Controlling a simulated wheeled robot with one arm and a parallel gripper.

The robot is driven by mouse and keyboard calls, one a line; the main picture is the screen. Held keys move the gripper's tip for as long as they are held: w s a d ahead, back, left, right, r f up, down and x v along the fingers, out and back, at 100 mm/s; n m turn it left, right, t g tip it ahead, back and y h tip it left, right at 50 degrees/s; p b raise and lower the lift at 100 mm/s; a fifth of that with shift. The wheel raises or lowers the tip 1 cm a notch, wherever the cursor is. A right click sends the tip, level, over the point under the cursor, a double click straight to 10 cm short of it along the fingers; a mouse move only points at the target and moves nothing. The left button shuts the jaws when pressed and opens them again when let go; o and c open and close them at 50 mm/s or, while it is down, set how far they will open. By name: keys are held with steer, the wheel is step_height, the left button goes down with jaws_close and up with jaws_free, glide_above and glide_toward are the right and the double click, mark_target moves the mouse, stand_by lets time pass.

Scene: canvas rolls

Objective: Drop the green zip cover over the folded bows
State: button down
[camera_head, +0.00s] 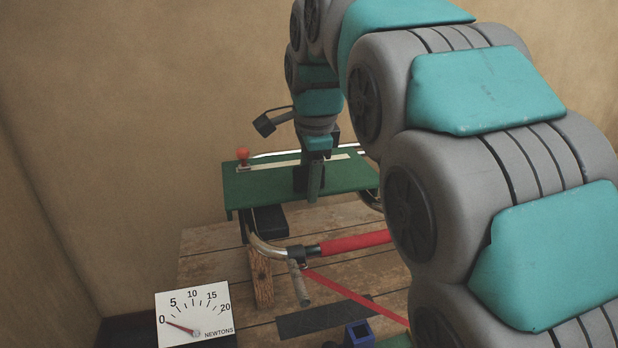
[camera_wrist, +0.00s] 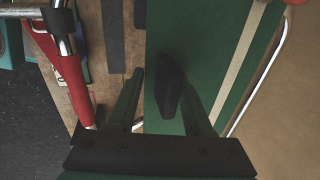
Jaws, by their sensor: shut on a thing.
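The green zip cover (camera_head: 345,181) is a flat green panel with a pale strip along it and a red ball (camera_head: 242,154) at its left end. It lies level above the back of the wooden table. My gripper (camera_head: 314,196) points down at its middle and is shut on a black upright grip on the cover (camera_wrist: 170,88), between the two fingers in the wrist view. The bows (camera_head: 264,249) are bent chrome tubes, one with a red sleeve (camera_head: 352,243). They curve out from under the cover, which hides their rear parts. Contact between cover and bows cannot be told.
A white dial marked in newtons (camera_head: 195,312) stands at the front left, its needle near 0. A wooden block (camera_head: 262,278), a dark strip (camera_head: 322,317) and a blue block (camera_head: 359,334) are on the planked table (camera_head: 215,262). Walls close in behind and left. My arm hides the right side.

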steer(key=shift+f+b, duration=0.4)
steer(key=shift+f, duration=0.85)
steer(key=shift+c, duration=1.1)
jaws_free()
steer(key=v, duration=0.7)
steer(key=shift+r, duration=0.4)
steer(key=shift+s, duration=0.1)
